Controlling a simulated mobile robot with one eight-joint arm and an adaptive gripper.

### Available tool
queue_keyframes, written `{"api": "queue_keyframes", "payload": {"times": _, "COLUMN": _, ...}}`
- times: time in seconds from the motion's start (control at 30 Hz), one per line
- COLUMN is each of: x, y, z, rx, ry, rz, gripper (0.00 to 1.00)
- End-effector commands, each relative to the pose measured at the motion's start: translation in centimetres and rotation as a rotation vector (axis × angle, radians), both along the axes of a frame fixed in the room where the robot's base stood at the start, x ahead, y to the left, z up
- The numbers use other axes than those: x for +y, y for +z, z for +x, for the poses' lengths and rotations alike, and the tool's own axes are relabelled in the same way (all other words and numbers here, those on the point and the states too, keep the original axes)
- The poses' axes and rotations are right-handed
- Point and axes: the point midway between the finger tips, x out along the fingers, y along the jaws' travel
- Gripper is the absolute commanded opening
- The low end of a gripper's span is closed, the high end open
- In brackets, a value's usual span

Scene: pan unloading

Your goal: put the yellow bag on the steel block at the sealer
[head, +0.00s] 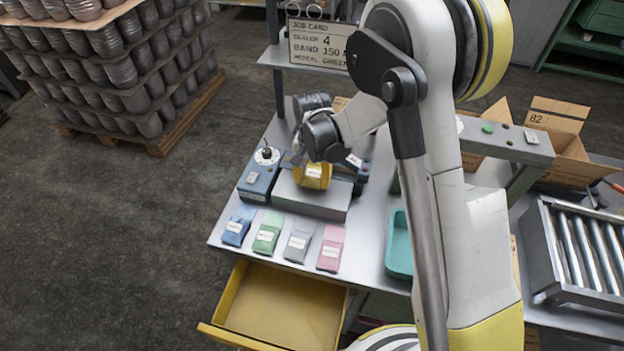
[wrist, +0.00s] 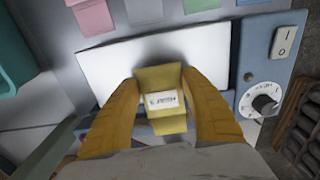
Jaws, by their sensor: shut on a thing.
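The yellow bag (head: 313,177) with a white label is upright over the steel block (head: 308,203) at the front of the blue sealer (head: 258,181). My gripper (wrist: 161,82) is shut on the bag (wrist: 162,78), with one yellow finger on each side. In the wrist view the steel block (wrist: 105,72) shows pale behind the bag, and the sealer's dial and switch (wrist: 266,100) are to the right. I cannot tell whether the bag's lower edge touches the block. My wrist hides part of the sealer in the head view.
Blue, green, grey and pink bags (head: 299,241) lie in a row on the bench before the block. A teal tray (head: 398,255) stands to the right. A yellow drawer (head: 280,305) is open below. A job card (head: 320,42) stands behind.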

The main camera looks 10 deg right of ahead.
Motion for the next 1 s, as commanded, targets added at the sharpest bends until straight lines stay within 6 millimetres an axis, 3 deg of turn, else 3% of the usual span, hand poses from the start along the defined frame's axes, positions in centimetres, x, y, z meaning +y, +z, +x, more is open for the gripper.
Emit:
{"api": "queue_keyframes", "payload": {"times": 0.43, "x": 0.0, "y": -1.1, "z": 0.0, "rx": 0.000, "ry": 0.000, "rz": 0.000, "gripper": 0.19}}
{"api": "queue_keyframes", "payload": {"times": 0.47, "x": 0.0, "y": -1.1, "z": 0.0, "rx": 0.000, "ry": 0.000, "rz": 0.000, "gripper": 0.55}}
{"api": "queue_keyframes", "payload": {"times": 0.5, "x": 0.0, "y": -1.0, "z": 0.0, "rx": 0.000, "ry": 0.000, "rz": 0.000, "gripper": 0.68}}
{"api": "queue_keyframes", "payload": {"times": 0.53, "x": 0.0, "y": -0.9, "z": 0.0, "rx": 0.000, "ry": 0.000, "rz": 0.000, "gripper": 0.73}}
{"api": "queue_keyframes", "payload": {"times": 0.83, "x": 0.0, "y": -0.8, "z": 0.0, "rx": 0.000, "ry": 0.000, "rz": 0.000, "gripper": 0.73}}
{"api": "queue_keyframes", "payload": {"times": 1.0, "x": 0.0, "y": 0.5, "z": 0.0, "rx": 0.000, "ry": 0.000, "rz": 0.000, "gripper": 0.73}}
